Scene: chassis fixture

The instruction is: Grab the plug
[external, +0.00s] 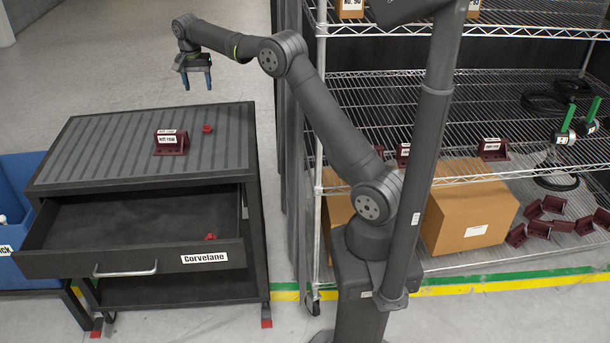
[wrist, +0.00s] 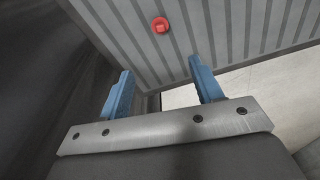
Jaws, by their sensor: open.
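A small red plug (external: 207,128) sits on the ribbed grey top of the cart, near its right side. In the wrist view a red plug (wrist: 160,25) shows near the top edge, beyond the fingertips and apart from them. A second small red piece (external: 210,236) lies in the cart's open drawer. My gripper (external: 197,82) is open and empty, raised near the cart's far right corner with its blue fingers pointing down. Both blue fingers of my gripper (wrist: 160,70) show spread apart in the wrist view.
A dark red bracket labelled with white tags (external: 171,142) stands on the cart top, left of the plug. The drawer (external: 130,262) is pulled out at the front. A wire shelf (external: 470,177) with boxes and brackets stands to the right. A blue bin (external: 18,180) is at left.

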